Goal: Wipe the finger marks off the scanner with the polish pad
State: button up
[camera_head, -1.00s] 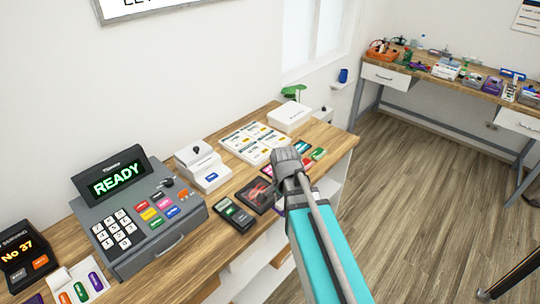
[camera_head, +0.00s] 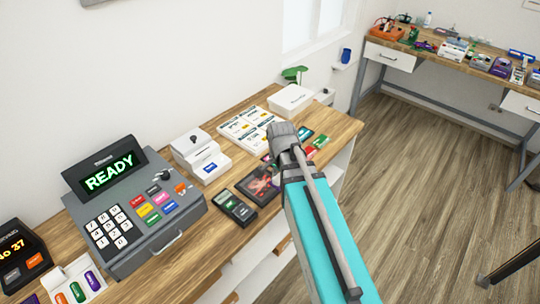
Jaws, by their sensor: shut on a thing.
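The scanner looks to be the flat dark panel (camera_head: 253,188) on the counter, with reddish smears on its glass; my arm is close to its right edge. My gripper (camera_head: 284,132) is above the counter, up and right of the panel in the picture, seen from behind. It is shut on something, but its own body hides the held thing. I cannot make out the polish pad anywhere in view.
The counter holds a card terminal (camera_head: 235,208), a grey register (camera_head: 140,222) reading READY, a white printer (camera_head: 201,158), printed sheets (camera_head: 243,127), a white box (camera_head: 291,99) and small coloured items (camera_head: 319,141). A second bench (camera_head: 440,55) stands at back right. Open floor lies between.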

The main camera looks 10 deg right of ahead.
jog(key=w, duration=1.1)
jog(key=shift+a+f+b, duration=0.35)
jog(key=shift+a, duration=0.1)
jog(key=shift+w+f, duration=0.1)
jog(key=shift+f, duration=0.05)
